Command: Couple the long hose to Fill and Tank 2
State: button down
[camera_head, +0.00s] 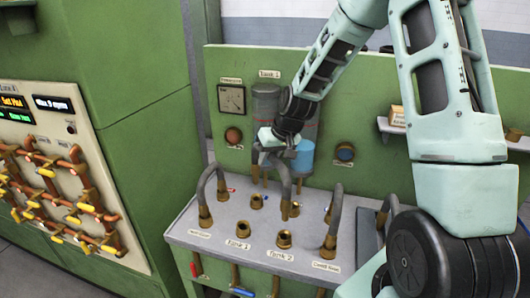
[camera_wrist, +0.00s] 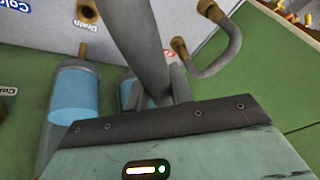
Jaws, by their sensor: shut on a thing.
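My gripper (camera_head: 268,148) is above the grey bench in front of the tanks, shut on a grey hose (camera_head: 285,180). This hose arches down toward the bench, where a brass end shows near the back ports. In the wrist view the hose (camera_wrist: 146,45) runs up between the fingers, and its ends are out of that view. The Tank 2 label (camera_head: 281,255) lies in front of an open brass port (camera_head: 284,240). The Tank 1 label (camera_head: 237,244) is to its left. The label at the front right (camera_head: 326,266) is too small to read surely; a hose end stands behind it.
A short grey hose (camera_head: 208,180) arches at the bench's left. Another hose (camera_head: 335,212) stands at the right, with one farther right. Two tanks (camera_head: 304,157) are behind my gripper. A panel of orange pipes (camera_head: 60,195) is at far left.

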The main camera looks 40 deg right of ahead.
jog(key=shift+f+b, duration=1.9)
jog(key=shift+f, duration=0.7)
jog(key=shift+s+f+b, duration=0.15)
jog(key=shift+f+b, duration=1.5)
jog(key=shift+f, duration=0.4)
jog(key=c, duration=1.1)
grip_release()
jog(key=shift+c, duration=0.2)
jog(key=b+v, duration=0.2)
jog(key=v, duration=1.5)
jog(key=shift+r, duration=0.2)
